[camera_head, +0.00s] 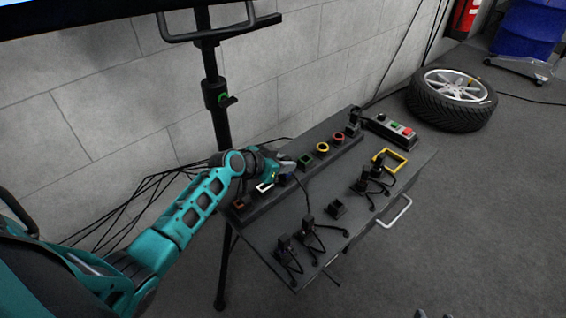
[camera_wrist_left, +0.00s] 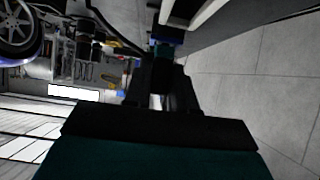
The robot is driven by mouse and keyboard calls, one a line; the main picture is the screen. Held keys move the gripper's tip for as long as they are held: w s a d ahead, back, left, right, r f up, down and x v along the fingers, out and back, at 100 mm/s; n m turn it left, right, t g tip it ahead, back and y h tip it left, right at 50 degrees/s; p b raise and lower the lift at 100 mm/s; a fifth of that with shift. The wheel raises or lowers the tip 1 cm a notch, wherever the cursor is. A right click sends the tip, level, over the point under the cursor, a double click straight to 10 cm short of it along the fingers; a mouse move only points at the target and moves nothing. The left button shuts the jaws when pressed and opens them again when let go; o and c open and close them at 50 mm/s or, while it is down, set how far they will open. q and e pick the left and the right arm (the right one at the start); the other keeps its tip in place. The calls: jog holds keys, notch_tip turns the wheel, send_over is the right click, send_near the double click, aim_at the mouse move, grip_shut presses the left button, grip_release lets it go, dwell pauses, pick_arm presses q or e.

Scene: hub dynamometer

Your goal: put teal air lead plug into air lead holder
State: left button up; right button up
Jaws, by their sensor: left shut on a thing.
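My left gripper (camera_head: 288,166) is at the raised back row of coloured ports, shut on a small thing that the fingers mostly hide. In the left wrist view, a small teal-blue piece, likely the teal air lead plug (camera_wrist_left: 162,49), shows at the tips of my left gripper (camera_wrist_left: 160,75). A dark lead runs down from near the gripper in the head view. An empty black square holder (camera_head: 337,208) stands on the bench top; I cannot tell whether it is the air lead holder. My right gripper is not in view.
The back row (camera_head: 322,165) has orange, white, green, yellow and red ports. Several black plugs with leads stand on the bench, such as this plug (camera_head: 285,243). A yellow frame (camera_head: 389,160) and a button box (camera_head: 390,129) are at right. A tyre (camera_head: 452,98) lies beyond.

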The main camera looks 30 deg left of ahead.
pick_arm(q)
jog(key=shift+r, duration=0.1)
grip_shut()
jog(key=shift+r+p, duration=1.95)
jog(key=shift+r, duration=0.1)
